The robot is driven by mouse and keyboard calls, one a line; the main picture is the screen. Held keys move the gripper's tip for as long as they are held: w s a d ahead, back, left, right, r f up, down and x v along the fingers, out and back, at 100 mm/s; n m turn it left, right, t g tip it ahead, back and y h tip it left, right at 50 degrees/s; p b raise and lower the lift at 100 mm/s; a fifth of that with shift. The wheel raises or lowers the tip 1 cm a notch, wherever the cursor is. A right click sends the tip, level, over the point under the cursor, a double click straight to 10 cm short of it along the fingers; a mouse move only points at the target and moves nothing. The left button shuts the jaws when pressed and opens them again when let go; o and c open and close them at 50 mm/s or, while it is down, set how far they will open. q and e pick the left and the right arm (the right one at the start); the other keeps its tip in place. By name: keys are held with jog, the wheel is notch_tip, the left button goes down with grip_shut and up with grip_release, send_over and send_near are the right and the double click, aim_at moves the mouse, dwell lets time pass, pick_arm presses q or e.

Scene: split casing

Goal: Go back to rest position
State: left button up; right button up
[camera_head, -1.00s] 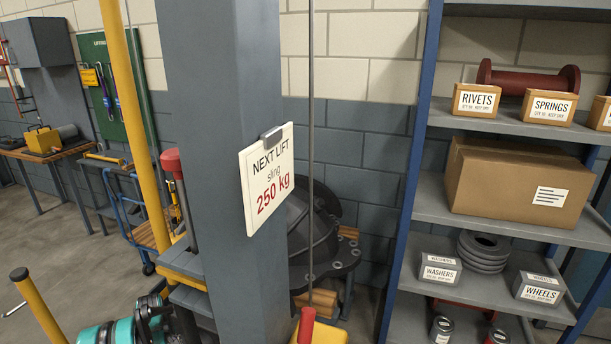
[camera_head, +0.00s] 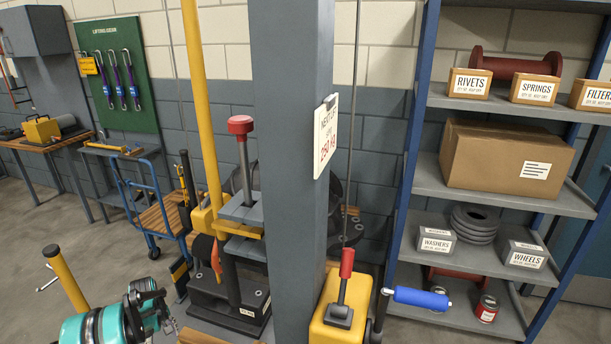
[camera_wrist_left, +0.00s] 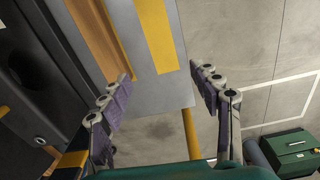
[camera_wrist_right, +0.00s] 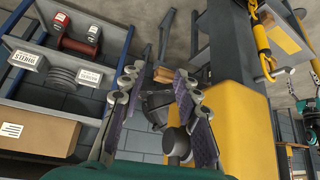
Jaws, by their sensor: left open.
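My left gripper (camera_head: 150,308) shows at the lower left of the head view, with teal housing and dark fingers. In the left wrist view its fingers (camera_wrist_left: 160,84) are spread wide with nothing between them, in front of a grey plate with a yellow stripe (camera_wrist_left: 153,35). My right gripper (camera_wrist_right: 158,82) shows only in the right wrist view. Its purple-padded fingers are apart, and I see nothing held. A yellow body (camera_wrist_right: 235,120) with a grey knob appears beside and behind its right finger. The right arm is outside the head view.
A grey pillar (camera_head: 290,150) stands close ahead. Left of it are a red-knobbed press (camera_head: 240,125), a yellow post (camera_head: 203,100) and a blue cart (camera_head: 135,200). A yellow unit with a red lever (camera_head: 346,262) and blue handle (camera_head: 421,298) stands right, before shelves (camera_head: 480,190).

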pick_arm(q)
jog(key=s+d+r+m+t, duration=0.1)
jog(key=s+d+r+m, duration=0.2)
jog(key=d+r, duration=0.65)
jog(key=s+d+r+m+t, duration=0.25)
jog(key=d+r, duration=0.35)
jog(key=r, duration=0.7)
jog(key=s+d+r+m+t, duration=0.1)
jog(key=s+d+r+m, duration=0.1)
jog(key=s+d+m, duration=0.2)
jog(key=s+d+r+m+t, duration=0.2)
jog(key=s+d+m, duration=0.2)
jog(key=s+d, duration=0.6)
jog(key=s, duration=0.5)
jog(key=shift+d+r, duration=0.2)
jog(key=shift+d, duration=0.05)
